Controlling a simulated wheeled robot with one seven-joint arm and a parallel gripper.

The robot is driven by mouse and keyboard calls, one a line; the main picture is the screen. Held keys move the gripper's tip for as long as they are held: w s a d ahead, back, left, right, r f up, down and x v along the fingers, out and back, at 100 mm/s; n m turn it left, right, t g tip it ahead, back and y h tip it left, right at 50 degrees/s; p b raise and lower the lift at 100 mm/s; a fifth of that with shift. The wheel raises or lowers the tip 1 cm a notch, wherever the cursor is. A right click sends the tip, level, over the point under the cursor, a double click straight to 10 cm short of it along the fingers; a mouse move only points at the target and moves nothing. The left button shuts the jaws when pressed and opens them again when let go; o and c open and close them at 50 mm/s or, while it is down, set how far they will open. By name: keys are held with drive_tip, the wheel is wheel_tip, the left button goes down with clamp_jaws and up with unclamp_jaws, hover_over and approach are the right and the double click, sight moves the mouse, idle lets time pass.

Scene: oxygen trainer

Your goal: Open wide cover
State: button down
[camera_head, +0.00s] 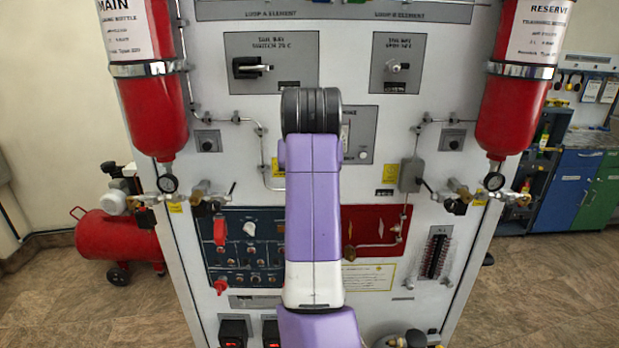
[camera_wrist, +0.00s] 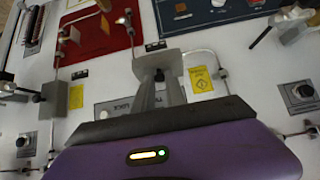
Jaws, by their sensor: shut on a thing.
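My gripper (camera_wrist: 159,92) shows in the wrist view, its two grey fingers reaching up from the purple hand. It is shut on a grey, flat piece (camera_wrist: 158,62) that stands out from the white panel and seems to be the wide cover. How far the cover is swung open I cannot tell. In the head view my purple arm blocks the gripper and the cover. A grey plate with lettering (camera_head: 360,135) shows partly to the right of the arm.
A yellow label (camera_wrist: 202,79) is beside the fingers. A red panel (camera_head: 375,232) and a blue panel (camera_head: 245,250) with switches lie lower on the cabinet. Red bottles (camera_head: 150,110) (camera_head: 508,110) flank it. Pipes and valves (camera_head: 462,190) stick out at the sides.

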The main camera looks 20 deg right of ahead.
drive_tip(key=shift+w+r+g, duration=0.15)
drive_tip(key=shift+g, duration=0.35)
drive_tip(key=c, duration=1.4)
unclamp_jaws()
drive_tip(key=shift+w, duration=0.1)
drive_tip(key=shift+b+v, duration=1.15)
drive_tip(key=shift+v, duration=2.8)
drive_tip(key=shift+d, duration=0.15)
